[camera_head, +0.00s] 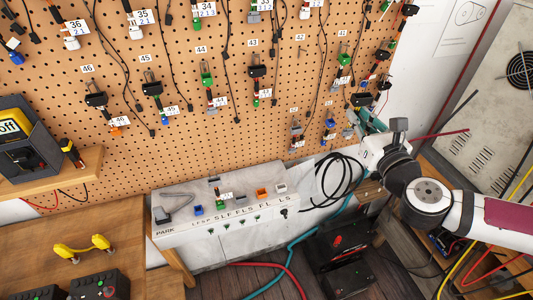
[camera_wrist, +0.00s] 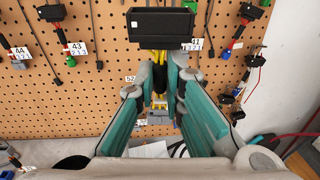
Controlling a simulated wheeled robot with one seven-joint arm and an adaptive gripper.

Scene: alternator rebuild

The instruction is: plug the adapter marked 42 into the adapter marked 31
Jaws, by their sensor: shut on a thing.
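My gripper (camera_wrist: 160,88) is shut on an adapter (camera_wrist: 160,28) with a black block and yellow wires, in the wrist view. The wires run down between the fingers, with a grey part below the fingertips. No number is readable on it, so I cannot confirm it is 42. In the head view my gripper (camera_head: 362,122) is at the lower right of the pegboard, and its fingers hide most of what it holds. The hook labelled 42 (camera_head: 300,37) seems to have no adapter on it. I cannot read a 31 on any adapter.
The pegboard (camera_head: 230,130) carries several hanging adapters and cables close to my gripper. A white bench box (camera_head: 180,228) below holds small coloured connectors. A coiled black cable (camera_head: 338,180) hangs beside it. A yellow meter (camera_head: 12,127) stands at left.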

